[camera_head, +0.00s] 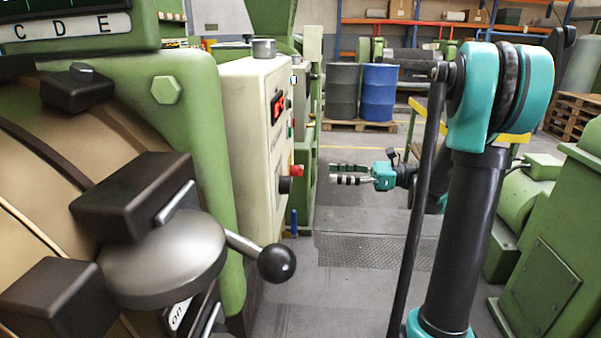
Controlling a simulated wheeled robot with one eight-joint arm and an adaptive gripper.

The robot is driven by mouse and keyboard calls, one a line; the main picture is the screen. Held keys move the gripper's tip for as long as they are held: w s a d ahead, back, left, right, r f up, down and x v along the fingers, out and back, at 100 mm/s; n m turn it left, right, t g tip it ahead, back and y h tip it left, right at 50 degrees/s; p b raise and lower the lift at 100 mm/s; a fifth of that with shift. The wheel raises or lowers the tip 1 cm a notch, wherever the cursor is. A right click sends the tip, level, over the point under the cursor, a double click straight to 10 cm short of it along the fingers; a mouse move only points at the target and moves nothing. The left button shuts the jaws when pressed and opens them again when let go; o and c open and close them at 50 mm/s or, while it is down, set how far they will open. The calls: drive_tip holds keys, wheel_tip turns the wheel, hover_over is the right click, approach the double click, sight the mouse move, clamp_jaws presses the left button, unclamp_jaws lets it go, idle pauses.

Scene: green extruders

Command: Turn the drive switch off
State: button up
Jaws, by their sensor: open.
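A cream control box (252,150) stands left of centre, its control face turned right and seen at a steep angle.
A green machine with a lever and black ball (277,263) fills the near left. Another green machine (555,245) stands at right. A grey drum (342,91) and blue drum (378,92) stand on a pallet behind. The floor (340,295) between the machines is clear.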

sight(301, 174)
drive_tip(key=a, duration=1.1)
drive_tip(key=shift+w, duration=0.15)
clamp_jaws()
